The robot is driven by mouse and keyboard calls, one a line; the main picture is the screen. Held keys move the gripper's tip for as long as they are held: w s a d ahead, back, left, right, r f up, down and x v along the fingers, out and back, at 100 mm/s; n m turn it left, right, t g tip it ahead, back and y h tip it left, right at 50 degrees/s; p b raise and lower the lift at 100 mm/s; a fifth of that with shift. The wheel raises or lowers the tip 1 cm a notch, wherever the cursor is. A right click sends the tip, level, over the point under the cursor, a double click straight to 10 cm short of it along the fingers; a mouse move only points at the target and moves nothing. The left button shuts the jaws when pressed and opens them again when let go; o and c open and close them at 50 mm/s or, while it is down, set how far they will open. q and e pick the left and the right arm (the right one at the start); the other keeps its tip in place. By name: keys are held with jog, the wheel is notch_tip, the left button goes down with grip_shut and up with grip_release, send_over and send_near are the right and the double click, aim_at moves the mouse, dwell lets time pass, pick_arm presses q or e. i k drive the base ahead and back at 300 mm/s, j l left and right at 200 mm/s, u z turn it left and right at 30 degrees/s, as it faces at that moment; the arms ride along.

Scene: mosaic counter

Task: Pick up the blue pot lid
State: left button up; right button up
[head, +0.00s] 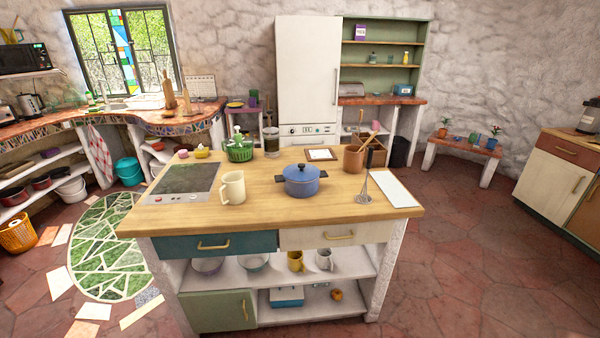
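A blue pot lid (301,171) sits on top of a blue pot (301,187) with dark side handles. The pot stands upright near the middle of the wooden island counter (270,215). The lid has a small knob on top. Neither of my grippers shows in the head view.
The counter front is clear.

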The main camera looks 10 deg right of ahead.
aim_at(298, 171)
jog(key=i+l+u, duration=0.35)
jog(key=l+u, duration=0.15)
jog(key=i+l+u, duration=0.1)
jog(key=l+u, duration=0.2)
jog(key=i+l+u, duration=0.1)
jog(key=l+u, duration=0.15)
jog(key=l, duration=0.15)
